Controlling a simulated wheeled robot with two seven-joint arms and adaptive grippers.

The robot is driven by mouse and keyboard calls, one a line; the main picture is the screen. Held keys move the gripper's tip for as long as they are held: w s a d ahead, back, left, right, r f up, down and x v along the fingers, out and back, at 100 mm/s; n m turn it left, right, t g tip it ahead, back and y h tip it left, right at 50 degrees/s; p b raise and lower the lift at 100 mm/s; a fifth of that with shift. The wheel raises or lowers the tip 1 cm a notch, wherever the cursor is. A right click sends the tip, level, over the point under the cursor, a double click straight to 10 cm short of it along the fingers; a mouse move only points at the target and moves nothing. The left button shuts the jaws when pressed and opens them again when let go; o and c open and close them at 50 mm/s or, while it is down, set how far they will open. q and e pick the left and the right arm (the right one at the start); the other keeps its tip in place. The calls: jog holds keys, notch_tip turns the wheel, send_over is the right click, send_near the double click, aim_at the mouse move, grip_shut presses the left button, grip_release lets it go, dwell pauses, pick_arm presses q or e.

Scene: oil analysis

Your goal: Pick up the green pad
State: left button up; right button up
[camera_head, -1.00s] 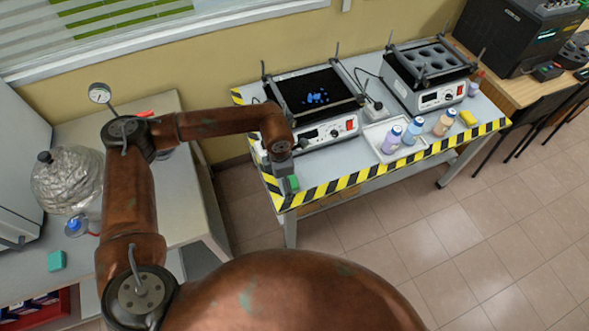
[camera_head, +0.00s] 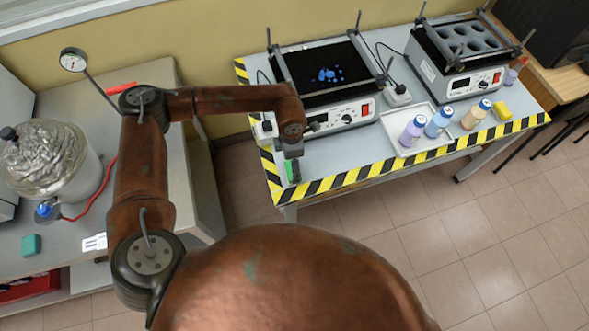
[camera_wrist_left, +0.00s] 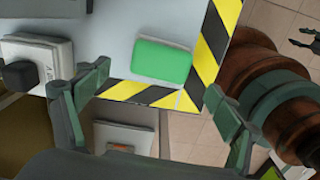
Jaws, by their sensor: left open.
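The green pad (camera_wrist_left: 161,61) lies flat on the light grey table top, near the corner with yellow-black tape, in the left wrist view. In the head view a green patch (camera_head: 289,172) at the table's front left corner is partly covered by my gripper. My left gripper (camera_wrist_left: 158,80) is open, with one dark green finger on either side of the pad's near edge in the picture. The fingers are apart from the pad and it is not held. In the head view my left gripper (camera_head: 293,168) hangs over this corner.
A shaker device (camera_head: 345,115) stands just behind the corner. A white tray (camera_head: 425,153) with bottles stands to the right. A teal block (camera_head: 31,245) lies on the left bench (camera_head: 70,210). Dark finger-like pieces (camera_wrist_left: 306,38), perhaps my right gripper, show at the wrist view's right edge.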

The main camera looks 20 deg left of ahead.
aim_at(287, 167)
pick_arm(q)
notch_tip(287, 167, down, 6)
jog(key=shift+r+b, duration=0.1)
jog(key=shift+b, duration=0.25)
jog(key=shift+c, duration=0.4)
jog(key=c, duration=1.1)
